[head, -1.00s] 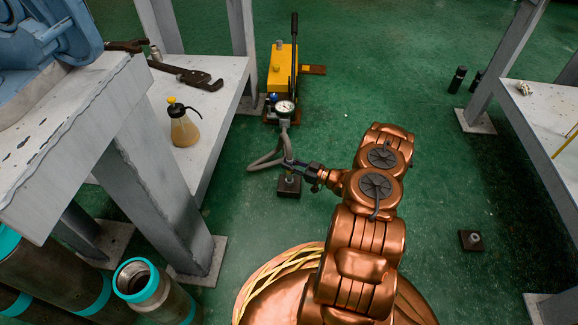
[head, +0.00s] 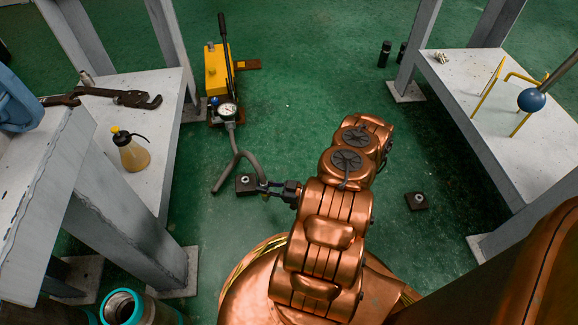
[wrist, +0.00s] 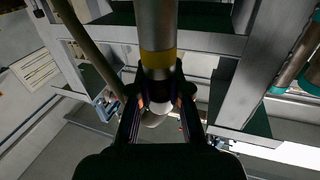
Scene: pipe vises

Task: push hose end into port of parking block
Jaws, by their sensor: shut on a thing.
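My gripper (head: 266,188) is low over the green floor in the head view, shut on the hose end. In the wrist view the fingers (wrist: 160,108) close around a metal cylinder with a yellow band, the hose end (wrist: 158,62). A dark block with a light round port (head: 245,183) is on the floor just left of my fingertips. A similar dark block (head: 416,201) lies to the right of my arm. I cannot tell whether the hose end touches a block.
The yellow hand pump (head: 216,72) with its gauge (head: 228,110) stands behind the hose. A left bench (head: 100,110) holds a wrench (head: 120,97) and an oil can (head: 131,152). A right bench (head: 480,85) bounds the other side. Floor between is mostly clear.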

